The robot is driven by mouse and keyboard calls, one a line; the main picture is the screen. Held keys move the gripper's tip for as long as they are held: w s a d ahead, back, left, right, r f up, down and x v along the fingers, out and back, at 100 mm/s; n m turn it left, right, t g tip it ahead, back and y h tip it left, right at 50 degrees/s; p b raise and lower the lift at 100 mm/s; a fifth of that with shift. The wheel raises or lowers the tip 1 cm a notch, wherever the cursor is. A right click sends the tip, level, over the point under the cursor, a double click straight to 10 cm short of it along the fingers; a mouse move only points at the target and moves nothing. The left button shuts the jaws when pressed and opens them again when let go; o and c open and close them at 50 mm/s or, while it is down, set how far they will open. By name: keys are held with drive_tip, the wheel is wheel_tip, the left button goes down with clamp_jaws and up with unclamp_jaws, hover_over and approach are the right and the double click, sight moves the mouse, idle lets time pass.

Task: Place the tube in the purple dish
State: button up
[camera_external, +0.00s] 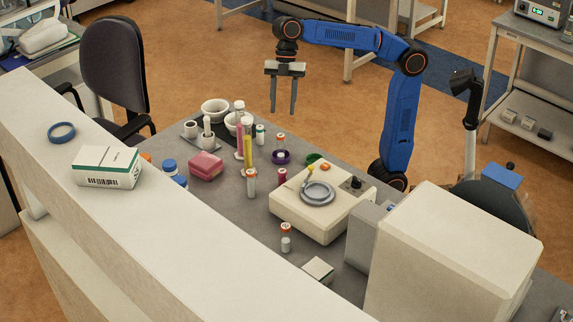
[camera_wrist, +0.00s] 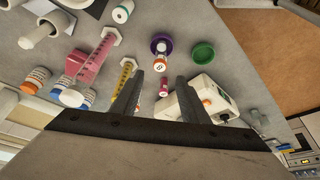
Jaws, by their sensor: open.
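The purple dish (camera_external: 274,159) sits on the grey bench, and it also shows near the top middle of the wrist view (camera_wrist: 153,40). A small white vial with an orange-marked cap (camera_external: 281,142) stands at the dish; I cannot tell whether it is inside or beside it. A dark red tube (camera_external: 282,178) stands nearer the white device, and it shows between my fingers in the wrist view (camera_wrist: 164,88). Which of several tubes is meant is not clear. My gripper (camera_external: 283,112) is open and empty, pointing down, raised above the bench.
A green dish (camera_external: 313,158) is right of the purple one, near a white device (camera_external: 318,212). Tall pink and yellow cylinders (camera_external: 247,145), mortars (camera_external: 214,109) and a pink box (camera_external: 206,166) stand left. Another capped vial (camera_external: 251,183) stands in front. Free room is small.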

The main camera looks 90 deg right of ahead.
drive_tip(key=s+d+f+m+t+h, duration=0.1)
drive_tip(key=s+d+f+m, duration=0.4)
drive_tip(key=f, duration=0.6)
drive_tip(key=s+d+f+m+t+h, duration=0.1)
drive_tip(key=s+d+f+m+h, duration=0.1)
drive_tip(key=s+d+f+m, duration=0.3)
drive_tip(key=s+d+f+m+t+h, duration=0.1)
drive_tip(key=s+d+f+m, duration=0.4)
drive_tip(key=s+d+f, duration=0.5)
wheel_tip(320, 180, down, 8)
drive_tip(key=s, duration=0.2)
drive_tip(key=shift+s+m+t, duration=0.3)
drive_tip(key=shift+t, duration=0.1)
